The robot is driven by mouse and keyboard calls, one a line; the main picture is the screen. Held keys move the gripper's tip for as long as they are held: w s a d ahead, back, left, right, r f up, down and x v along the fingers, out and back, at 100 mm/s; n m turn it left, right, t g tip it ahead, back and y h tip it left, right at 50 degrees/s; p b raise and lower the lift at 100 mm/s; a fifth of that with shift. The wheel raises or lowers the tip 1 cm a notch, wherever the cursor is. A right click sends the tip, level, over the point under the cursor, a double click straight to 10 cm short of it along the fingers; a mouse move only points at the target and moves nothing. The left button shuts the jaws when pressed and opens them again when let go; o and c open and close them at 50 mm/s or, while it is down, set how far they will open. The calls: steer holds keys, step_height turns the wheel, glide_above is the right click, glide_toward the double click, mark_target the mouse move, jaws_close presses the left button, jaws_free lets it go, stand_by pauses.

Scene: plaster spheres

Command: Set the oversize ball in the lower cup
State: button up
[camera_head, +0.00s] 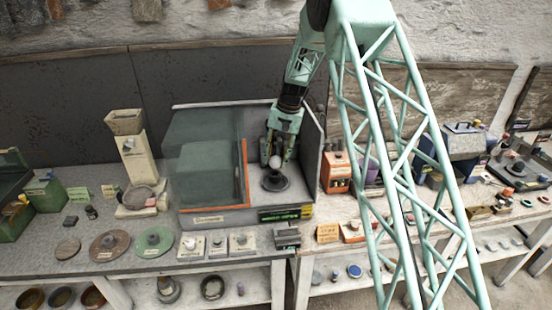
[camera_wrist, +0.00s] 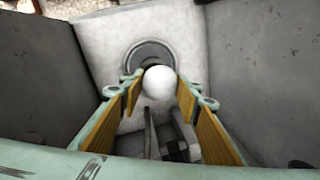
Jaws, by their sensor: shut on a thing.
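A white ball (camera_head: 275,162) is between the fingers of my gripper (camera_head: 276,156), inside the grey box with the glass side. In the wrist view the ball (camera_wrist: 159,83) sits between the tips of the two orange-padded fingers (camera_wrist: 159,92). A dark round stand (camera_head: 275,181) is directly below the ball in the head view. In the wrist view a grey ringed round piece (camera_wrist: 149,55) shows just beyond the ball, partly hidden by it. I cannot tell whether the ball touches it. I cannot tell which cup is the lower one.
The grey box (camera_head: 232,215) has a glass panel (camera_head: 205,160) with an orange edge on its left and a wall on its right. Small white blocks (camera_head: 217,245) and green and brown discs (camera_head: 153,241) stand along the front. An orange box (camera_head: 337,172) is close on the right.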

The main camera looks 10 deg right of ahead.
steer(key=shift+f+b, duration=0.35)
steer(key=shift+f, duration=0.6)
steer(key=shift+f+b, duration=0.75)
steer(key=shift+f, duration=0.35)
stand_by(2.3)
steer(key=o, duration=1)
steer(key=shift+c, duration=0.2)
steer(key=shift+r, duration=0.15)
steer(key=shift+r+p, duration=0.8)
steer(key=shift+r, duration=1.05)
steer(key=shift+r, duration=0.1)
